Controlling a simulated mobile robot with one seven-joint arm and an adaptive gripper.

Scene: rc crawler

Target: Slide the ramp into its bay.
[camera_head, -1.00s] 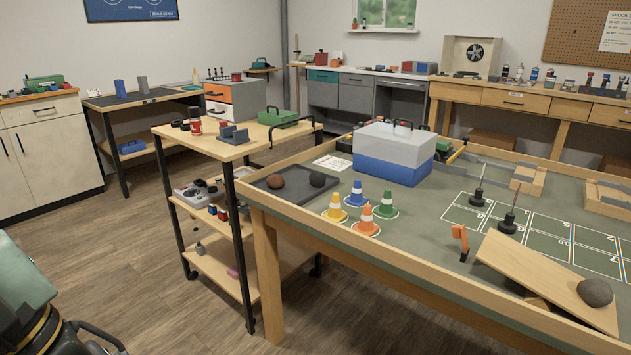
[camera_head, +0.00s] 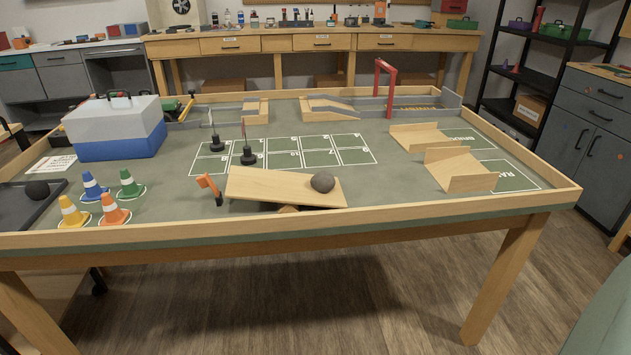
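A light wooden ramp-like piece with raised ends (camera_head: 460,170) lies at the right front of the table. It sits at the left end of a green, white-outlined bay (camera_head: 512,178) whose partly readable label starts with "RA". A similar wooden piece (camera_head: 418,138) lies just behind it, beside another outlined bay (camera_head: 470,140). I cannot tell for certain which piece is the ramp, but the front one adjoins the "RA" bay. My gripper is not in view.
Cones (camera_head: 110,208) and a blue-white box (camera_head: 115,130) are at left. A red gate (camera_head: 384,80) stands behind. A low wooden rim (camera_head: 400,213) edges the table. Floor in front is clear.

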